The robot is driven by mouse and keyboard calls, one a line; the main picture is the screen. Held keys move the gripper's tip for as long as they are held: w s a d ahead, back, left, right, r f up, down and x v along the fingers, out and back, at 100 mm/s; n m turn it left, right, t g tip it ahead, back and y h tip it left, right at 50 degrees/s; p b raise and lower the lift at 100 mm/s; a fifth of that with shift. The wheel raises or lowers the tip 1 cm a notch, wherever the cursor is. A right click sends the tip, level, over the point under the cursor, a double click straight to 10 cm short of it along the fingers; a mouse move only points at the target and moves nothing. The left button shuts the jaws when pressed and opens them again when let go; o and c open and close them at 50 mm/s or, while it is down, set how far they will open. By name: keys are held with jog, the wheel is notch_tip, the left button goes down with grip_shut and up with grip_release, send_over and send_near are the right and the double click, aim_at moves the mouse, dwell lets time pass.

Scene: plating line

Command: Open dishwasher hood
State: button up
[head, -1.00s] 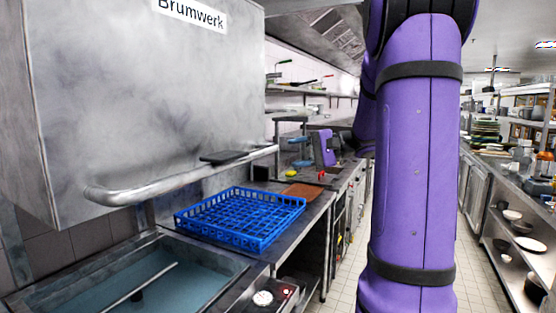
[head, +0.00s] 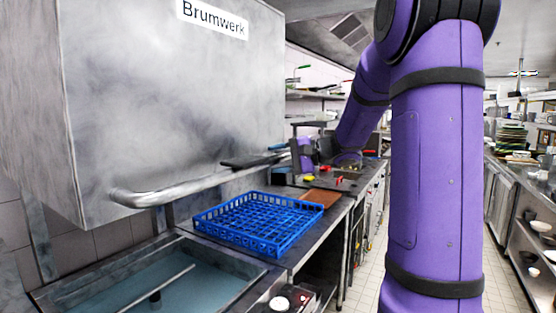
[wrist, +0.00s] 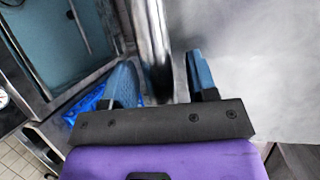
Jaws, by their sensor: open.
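The dishwasher hood (head: 170,110) is a large grey steel box labelled Brumwerk at the left of the head view. Its lower edge stands above the open wash tank (head: 95,290), with a gap between. A tubular steel handle (head: 150,197) runs along its front; the handle also shows in the wrist view (wrist: 153,45). My gripper (head: 279,160) is at the far right end of the handle. In the wrist view my gripper (wrist: 160,78) is open, with blue fingers on either side of the bar. I cannot tell whether they touch it.
A blue dish rack (head: 258,222) sits on the counter below the handle. A brown board (head: 322,198) lies behind it. Shelving with bowls (head: 535,240) lines the right side. The tiled aisle floor (head: 365,285) is clear.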

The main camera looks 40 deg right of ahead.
grip_shut()
jog(key=shift+f, duration=2.35)
grip_release()
jog(key=v, duration=1.1)
jog(key=shift+a+r, duration=0.1)
jog(key=shift+a, duration=0.05)
